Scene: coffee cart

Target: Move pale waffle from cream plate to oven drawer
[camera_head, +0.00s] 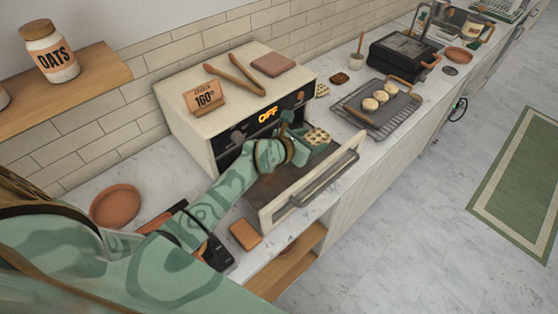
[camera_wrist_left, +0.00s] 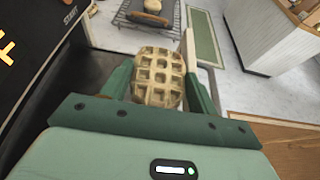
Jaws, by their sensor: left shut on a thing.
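The pale waffle (camera_wrist_left: 158,77) is held between the two green fingers of my left gripper (camera_wrist_left: 160,82) in the left wrist view. In the head view the waffle (camera_head: 317,136) shows at the tip of my left gripper (camera_head: 304,136), over the far part of the oven drawer (camera_head: 277,211). The drawer is pulled out from under the "OFF" display, with its cream front and metal handle facing the floor side. I cannot tell whether the waffle touches the drawer bottom. I cannot make out the cream plate. My right gripper is not in view.
The cream oven (camera_head: 190,125) carries tongs (camera_head: 236,73) and a "160°" card (camera_head: 204,97). Past it stand a wire rack (camera_head: 395,118) with several buns and a black press (camera_head: 400,55). A terracotta plate (camera_head: 115,205) and a brown block (camera_head: 244,234) lie nearer.

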